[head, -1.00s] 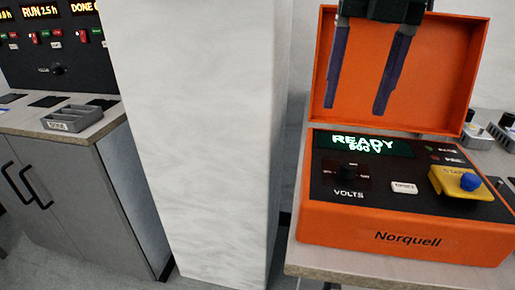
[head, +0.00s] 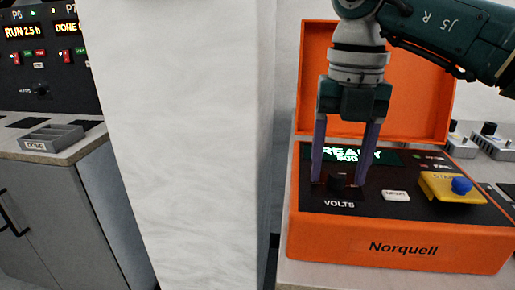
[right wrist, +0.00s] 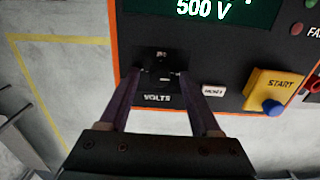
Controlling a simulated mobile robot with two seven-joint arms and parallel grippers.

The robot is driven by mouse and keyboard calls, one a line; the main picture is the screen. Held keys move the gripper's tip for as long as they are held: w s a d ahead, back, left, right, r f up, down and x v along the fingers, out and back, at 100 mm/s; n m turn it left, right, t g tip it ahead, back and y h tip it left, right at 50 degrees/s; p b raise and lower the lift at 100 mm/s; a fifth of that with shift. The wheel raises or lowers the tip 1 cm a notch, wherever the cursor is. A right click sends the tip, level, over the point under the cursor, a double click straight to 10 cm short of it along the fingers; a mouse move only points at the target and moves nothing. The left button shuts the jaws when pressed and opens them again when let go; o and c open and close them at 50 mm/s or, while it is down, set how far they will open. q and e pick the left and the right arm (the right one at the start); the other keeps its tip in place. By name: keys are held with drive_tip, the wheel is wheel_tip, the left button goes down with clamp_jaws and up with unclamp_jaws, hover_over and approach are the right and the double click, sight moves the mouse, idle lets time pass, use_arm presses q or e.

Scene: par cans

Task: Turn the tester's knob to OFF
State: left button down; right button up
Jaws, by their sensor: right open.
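The orange Norquell tester (head: 400,250) stands on a bench at the right of the head view, lid open, its display (head: 350,155) reading READY and 500 V. Its black VOLTS knob (head: 337,182) sits at the left of the dark panel; it also shows in the right wrist view (right wrist: 158,72), where I cannot read its setting. My right gripper (head: 343,182) points down with its two purple fingers apart, one on each side of the knob. I cannot tell whether they touch it. My left gripper is not in view.
Right of the knob are a white RESET button (head: 396,195) and a yellow START block (head: 448,188) with a blue button (head: 461,186). The open lid (head: 425,95) stands behind the gripper. A pale pillar (head: 185,150) separates this bench from a grey cabinet (head: 75,215) at left.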

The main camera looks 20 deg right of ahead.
drive_tip(key=shift+c, duration=0.2)
clamp_jaws()
